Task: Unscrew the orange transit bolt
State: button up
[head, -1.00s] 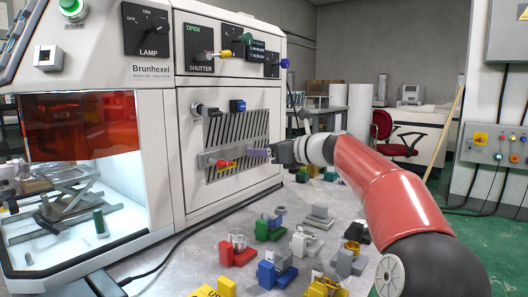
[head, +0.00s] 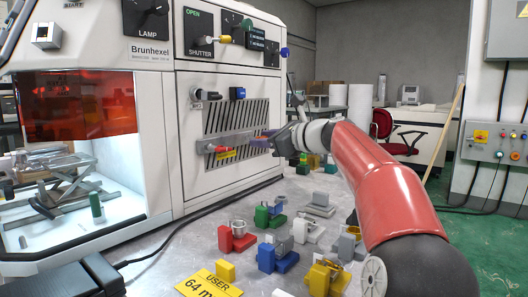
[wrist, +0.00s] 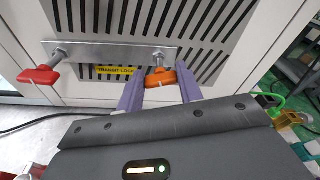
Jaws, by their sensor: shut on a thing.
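The orange transit bolt (wrist: 160,79) shows in the wrist view as a winged orange knob at the right end of a metal bar (wrist: 110,52) on the machine's vented panel. My gripper (wrist: 158,75) has its two purple fingers on either side of the knob and is shut on it. The yellow "transit lock" label (wrist: 117,71) is below the bar.
The bench below holds several coloured blocks and fixtures, such as a red one (head: 228,240) and a blue one (head: 277,259). A black cable (head: 180,236) runs along the machine's base. Small knobs (head: 237,93) stick out above the vented panel.

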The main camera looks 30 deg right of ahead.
jog(key=shift+n, duration=0.6)
jog(key=shift+b, duration=0.35)
jog(key=n+b, duration=0.3)
jog(key=b, duration=0.1)
jog(key=shift+a+n+t+h, duration=0.15)
jog(key=shift+n+t+h, duration=0.15)
jog(key=shift+h, duration=0.1)
jog(key=o, duration=1)
jog(key=shift+c, duration=0.2)
jog(key=shift+f, duration=0.1)
